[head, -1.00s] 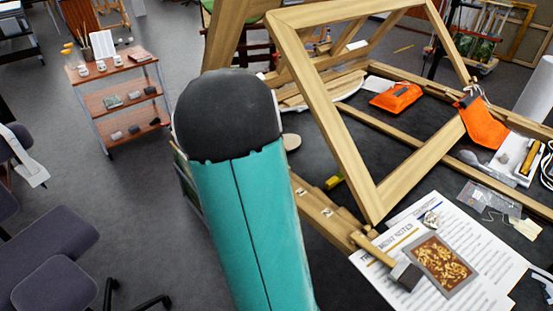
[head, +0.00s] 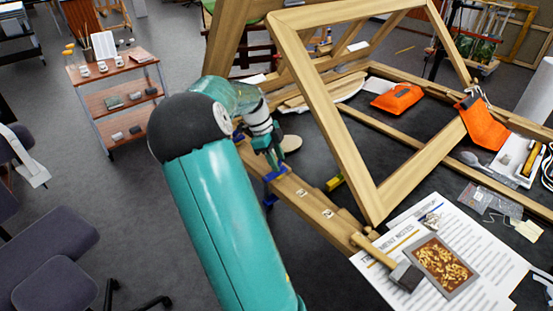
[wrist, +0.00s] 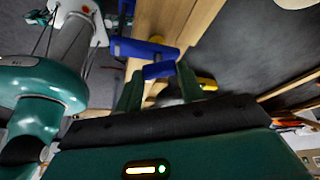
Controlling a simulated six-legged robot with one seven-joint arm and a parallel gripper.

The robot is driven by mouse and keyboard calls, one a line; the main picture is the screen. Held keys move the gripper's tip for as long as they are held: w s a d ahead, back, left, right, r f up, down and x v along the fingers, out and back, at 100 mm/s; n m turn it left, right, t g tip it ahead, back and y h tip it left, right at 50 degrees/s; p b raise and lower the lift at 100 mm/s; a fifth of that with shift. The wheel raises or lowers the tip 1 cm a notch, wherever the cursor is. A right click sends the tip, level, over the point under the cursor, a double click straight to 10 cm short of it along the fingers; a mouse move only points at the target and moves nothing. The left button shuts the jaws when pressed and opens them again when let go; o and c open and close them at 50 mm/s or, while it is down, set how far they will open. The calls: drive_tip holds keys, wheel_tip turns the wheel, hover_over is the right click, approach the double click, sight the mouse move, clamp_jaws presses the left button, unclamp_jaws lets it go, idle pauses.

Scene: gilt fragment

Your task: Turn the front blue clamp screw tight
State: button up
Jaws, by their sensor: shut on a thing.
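A blue clamp (head: 273,174) grips the front wooden rail, with a blue part hanging below it. In the wrist view the blue clamp (wrist: 138,48) lies across the rail, and a blue screw handle (wrist: 160,70) sits between my fingertips. My gripper (head: 270,160) reaches down to the clamp from the upper left. In the wrist view my gripper (wrist: 160,80) is shut on the screw handle. The screw's shaft is hidden, so how tight it is cannot be told.
A tilted wooden frame (head: 325,110) stands right of my arm. Printed notes (head: 400,250) with a mallet (head: 407,275) and a gilt panel (head: 441,264) lie near the front right. A yellow piece (head: 335,183) sits beside the rail. Orange pouches (head: 397,97) lie farther back.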

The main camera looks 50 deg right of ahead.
drive_tip(key=m+y, duration=0.2)
drive_tip(key=m, duration=0.3)
drive_tip(key=shift+d, duration=0.1)
idle(0.4)
drive_tip(key=o, duration=1)
drive_tip(key=v, duration=1.3)
drive_tip(key=shift+w+r, duration=0.25)
drive_tip(key=shift+r, duration=0.05)
